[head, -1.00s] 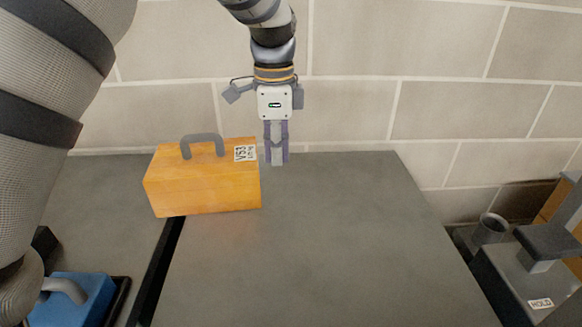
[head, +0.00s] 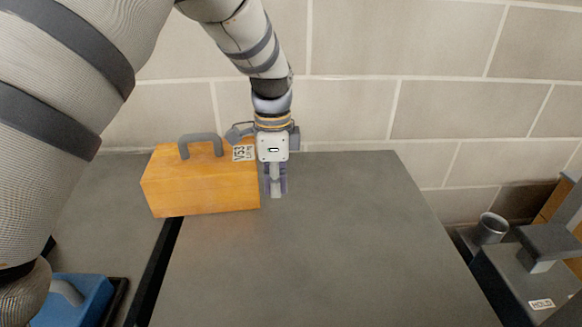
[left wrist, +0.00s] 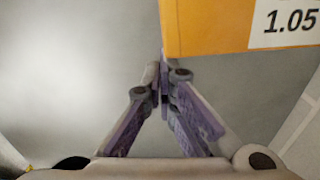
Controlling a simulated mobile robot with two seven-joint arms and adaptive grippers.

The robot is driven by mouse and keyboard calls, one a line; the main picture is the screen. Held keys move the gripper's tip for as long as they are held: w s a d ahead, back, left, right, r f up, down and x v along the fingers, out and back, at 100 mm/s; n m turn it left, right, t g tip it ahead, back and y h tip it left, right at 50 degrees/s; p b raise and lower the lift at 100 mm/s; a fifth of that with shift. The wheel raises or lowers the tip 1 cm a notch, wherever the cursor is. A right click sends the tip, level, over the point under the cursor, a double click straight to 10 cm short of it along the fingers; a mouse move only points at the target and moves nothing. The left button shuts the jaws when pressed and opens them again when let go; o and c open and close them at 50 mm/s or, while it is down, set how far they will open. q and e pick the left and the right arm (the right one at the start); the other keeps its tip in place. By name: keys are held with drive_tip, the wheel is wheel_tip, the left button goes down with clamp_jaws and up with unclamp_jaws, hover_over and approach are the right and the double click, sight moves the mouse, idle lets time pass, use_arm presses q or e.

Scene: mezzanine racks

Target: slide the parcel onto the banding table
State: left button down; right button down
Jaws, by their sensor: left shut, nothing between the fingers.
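The parcel is an orange box (head: 200,187) with a grey handle and a white label on top. It stands upright across the dark gap between two grey surfaces, mostly over the right-hand surface (head: 320,240), its left end over the left-hand surface (head: 100,215). I cannot tell which one is the banding table. My left gripper (head: 276,194) is shut and empty, pointing down just right of the parcel. In the left wrist view the parcel (left wrist: 205,25) shows at the upper right, close to the fingertips (left wrist: 163,72); contact is unclear. My right gripper is not in view.
A blue case (head: 75,300) with a grey handle lies at the lower left. A dark stand with a HOLD label (head: 541,304) and a grey cup (head: 490,228) are at the right. A block wall is behind. The right-hand surface is otherwise clear.

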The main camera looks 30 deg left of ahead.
use_arm(q)
drive_tip(key=shift+s+a, duration=0.4)
drive_tip(key=shift+a, duration=0.25)
drive_tip(key=shift+s+a, duration=0.4)
drive_tip(key=shift+a, duration=0.25)
